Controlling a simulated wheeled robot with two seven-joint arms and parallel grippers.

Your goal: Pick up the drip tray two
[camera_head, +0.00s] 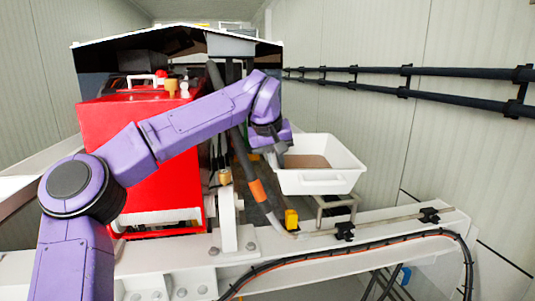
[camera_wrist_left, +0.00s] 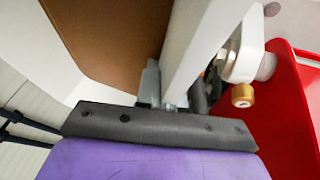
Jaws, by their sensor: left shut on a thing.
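The drip tray (camera_head: 318,182) is a white, open tub with a brown surface inside, right of the pump in the head view. It looks level. My left gripper (camera_head: 281,158) is at its left rim, shut on the tray's wall. In the left wrist view, the drip tray's white wall (camera_wrist_left: 200,45) runs up from the fingertips (camera_wrist_left: 155,90). The brown inside lies to the left of that wall. The fingers are partly hidden by the gripper body. A metal stand (camera_head: 335,205) is under the tray; I cannot tell whether they touch. My right gripper is out of view.
A red pump housing (camera_head: 150,150) stands left of the tray, behind my left arm. A white beam (camera_head: 385,225) with a black cable runs in front. Black pipes (camera_head: 400,75) line the right wall. A gold fitting (camera_wrist_left: 242,95) shows near the wrist.

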